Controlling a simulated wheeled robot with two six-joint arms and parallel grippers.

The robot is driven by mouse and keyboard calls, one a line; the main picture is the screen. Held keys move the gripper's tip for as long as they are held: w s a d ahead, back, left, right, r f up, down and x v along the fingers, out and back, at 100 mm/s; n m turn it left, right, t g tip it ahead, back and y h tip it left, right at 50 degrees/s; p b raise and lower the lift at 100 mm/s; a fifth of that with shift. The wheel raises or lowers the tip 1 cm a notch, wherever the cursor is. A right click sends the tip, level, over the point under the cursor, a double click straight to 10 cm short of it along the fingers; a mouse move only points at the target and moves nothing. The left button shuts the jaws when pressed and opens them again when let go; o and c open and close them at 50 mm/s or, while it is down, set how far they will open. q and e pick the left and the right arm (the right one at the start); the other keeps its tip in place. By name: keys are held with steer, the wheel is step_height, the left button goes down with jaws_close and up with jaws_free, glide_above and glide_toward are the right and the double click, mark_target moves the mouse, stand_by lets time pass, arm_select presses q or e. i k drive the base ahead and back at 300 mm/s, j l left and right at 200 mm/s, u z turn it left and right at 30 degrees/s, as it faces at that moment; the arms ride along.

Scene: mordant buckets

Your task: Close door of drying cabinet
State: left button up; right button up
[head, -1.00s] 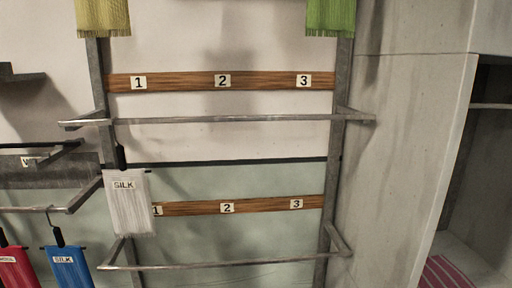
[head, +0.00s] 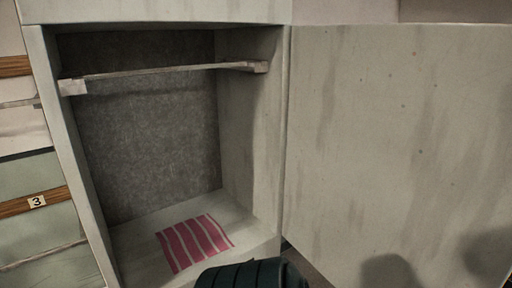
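The drying cabinet (head: 258,130) stands in the left and middle of the head view, a pale, stained box with its front open. Its door (head: 390,130) is swung wide open to the right, hinged along the cabinet's right side, and its broad flat face fills the right half of the view. The door's free edge is not clearly seen. Neither of my grippers is in view.
Inside the cabinet are a rail (head: 165,72) near the top and a pink striped cloth (head: 193,243) on the floor. A dark ribbed rounded thing (head: 250,275) shows at the bottom, in front of the cabinet. A rack with number 3 (head: 37,201) is at left.

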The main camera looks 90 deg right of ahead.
mark_target(398, 171)
steer(key=k+l+z, duration=0.45)
steer(key=k, duration=0.35)
steer(key=k+l+z, duration=0.5)
steer(key=k+l, duration=0.15)
steer(key=l+z, duration=0.2)
steer(key=l, duration=1.15)
